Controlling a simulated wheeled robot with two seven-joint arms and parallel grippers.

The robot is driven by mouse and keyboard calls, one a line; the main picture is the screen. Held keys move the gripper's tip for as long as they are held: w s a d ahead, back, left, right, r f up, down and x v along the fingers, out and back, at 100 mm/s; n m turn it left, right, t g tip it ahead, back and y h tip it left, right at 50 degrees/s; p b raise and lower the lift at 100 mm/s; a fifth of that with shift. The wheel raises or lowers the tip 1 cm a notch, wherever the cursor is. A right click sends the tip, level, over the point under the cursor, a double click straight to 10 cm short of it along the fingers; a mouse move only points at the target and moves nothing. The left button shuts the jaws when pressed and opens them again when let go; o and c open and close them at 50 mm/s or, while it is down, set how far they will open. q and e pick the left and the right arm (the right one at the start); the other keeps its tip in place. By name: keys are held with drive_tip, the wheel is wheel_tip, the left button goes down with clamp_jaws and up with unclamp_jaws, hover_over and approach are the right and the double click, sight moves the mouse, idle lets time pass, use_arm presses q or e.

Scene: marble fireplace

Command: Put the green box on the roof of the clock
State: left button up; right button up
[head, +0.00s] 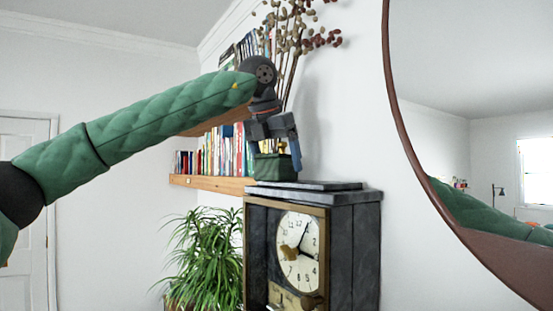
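The green box (272,168) is small and dark green with a bit of gold on top. Its bottom edge meets the left end of the roof (325,186) of the dark clock (353,247); I cannot tell whether it rests there or hangs just above. My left gripper (275,154) points down over the box, with its fingers at the box's sides, and looks shut on it. The right finger hides part of the box's right side. My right gripper is not in view.
Wooden shelves with books (224,150) hang behind my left arm. A leafy plant (207,255) stands left of the clock. Dry stems (292,50) rise behind the gripper. A large round mirror (470,100) is on the right. The right part of the roof is clear.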

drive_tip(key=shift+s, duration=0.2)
use_arm(q)
drive_tip(key=shift+r, duration=0.2)
drive_tip(key=shift+r, duration=0.1)
drive_tip(key=shift+s+r, duration=0.1)
drive_tip(key=shift+r, duration=0.05)
drive_tip(key=shift+s+a+r, duration=0.1)
drive_tip(key=shift+r, duration=0.2)
drive_tip(key=b+v, duration=0.3)
drive_tip(key=v, duration=0.6)
drive_tip(key=shift+r, duration=0.25)
drive_tip(key=shift+s+a+r, duration=0.2)
drive_tip(key=shift+r, duration=0.45)
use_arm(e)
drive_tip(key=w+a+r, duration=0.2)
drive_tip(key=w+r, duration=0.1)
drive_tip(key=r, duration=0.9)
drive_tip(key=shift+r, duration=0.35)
